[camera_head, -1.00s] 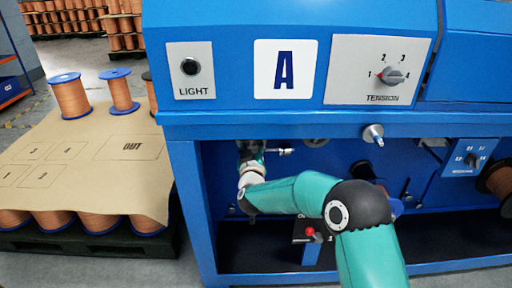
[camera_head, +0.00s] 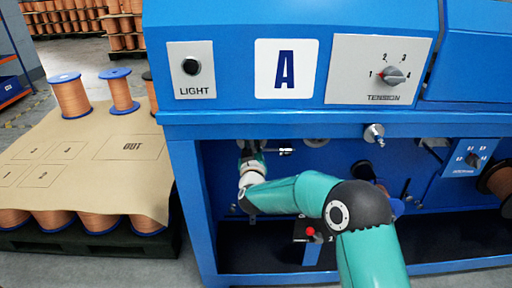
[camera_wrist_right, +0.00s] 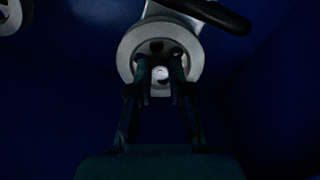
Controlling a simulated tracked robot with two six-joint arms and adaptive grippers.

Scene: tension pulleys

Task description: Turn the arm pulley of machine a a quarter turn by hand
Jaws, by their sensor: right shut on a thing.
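Machine A (camera_head: 225,135) is the blue cabinet with the white "A" plate (camera_head: 286,68). My right arm reaches into its open lower bay, and the gripper (camera_head: 256,150) is partly hidden there by the arm and the cabinet's upper edge. In the right wrist view, a grey round pulley (camera_wrist_right: 128,55) with dark holes in its face sits straight ahead. My right gripper (camera_wrist_right: 160,68) is shut with its fingertips at the pulley's face, around its light centre. A dark curved bar (camera_wrist_right: 215,14) crosses above the pulley. My left gripper does not show.
A tension knob (camera_head: 393,76) and a light button (camera_head: 191,66) are on the front panel. A red-knobbed lever (camera_head: 311,232) stands low in the bay, below my forearm. A cardboard-covered pallet (camera_head: 95,170) with copper spools is at the left.

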